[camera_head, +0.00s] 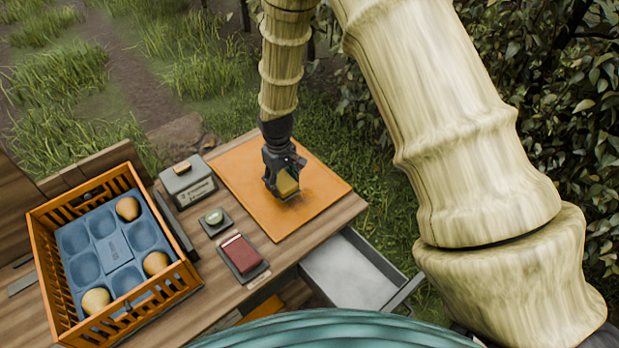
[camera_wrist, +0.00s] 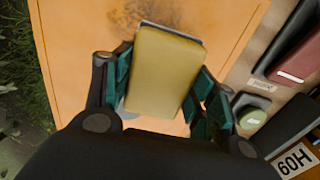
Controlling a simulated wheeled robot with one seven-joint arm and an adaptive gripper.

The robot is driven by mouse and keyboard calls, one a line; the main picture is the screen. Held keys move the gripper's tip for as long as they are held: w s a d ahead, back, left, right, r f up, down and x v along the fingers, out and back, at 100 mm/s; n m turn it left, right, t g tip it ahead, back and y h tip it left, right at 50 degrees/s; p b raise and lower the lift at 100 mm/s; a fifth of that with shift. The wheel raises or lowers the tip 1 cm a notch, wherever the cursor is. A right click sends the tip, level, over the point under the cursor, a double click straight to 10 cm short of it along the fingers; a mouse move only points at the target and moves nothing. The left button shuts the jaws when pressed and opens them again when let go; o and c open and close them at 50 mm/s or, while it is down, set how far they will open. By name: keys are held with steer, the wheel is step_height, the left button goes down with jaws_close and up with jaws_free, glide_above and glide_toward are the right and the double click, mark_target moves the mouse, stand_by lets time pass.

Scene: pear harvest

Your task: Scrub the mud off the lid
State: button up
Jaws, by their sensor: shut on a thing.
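A flat orange panel (camera_head: 258,178), which looks like the lid, lies on the wooden table. My gripper (camera_head: 283,178) is over the right part of the lid, shut on a yellow sponge (camera_head: 288,183). In the wrist view the sponge (camera_wrist: 163,72) sits between the green-padded fingers, with a grey layer along its far edge. It hides the lid beneath it. I cannot tell whether the sponge touches the lid.
An orange crate (camera_head: 45,225) with a blue tray and three pears stands at left. A grey box (camera_head: 188,182), a green round piece (camera_head: 214,216) and a red block (camera_head: 241,254) are beside the lid. A grey drawer (camera_head: 350,272) hangs open at the front.

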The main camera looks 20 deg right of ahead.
mark_target(282, 179)
steer(key=shift+w+r+p, duration=0.2)
steer(key=shift+r+p, duration=0.3)
steer(key=shift+r, duration=0.35)
steer(key=shift+s+r+p, duration=0.15)
steer(key=shift+r+p, duration=0.55)
steer(key=shift+r, duration=0.45)
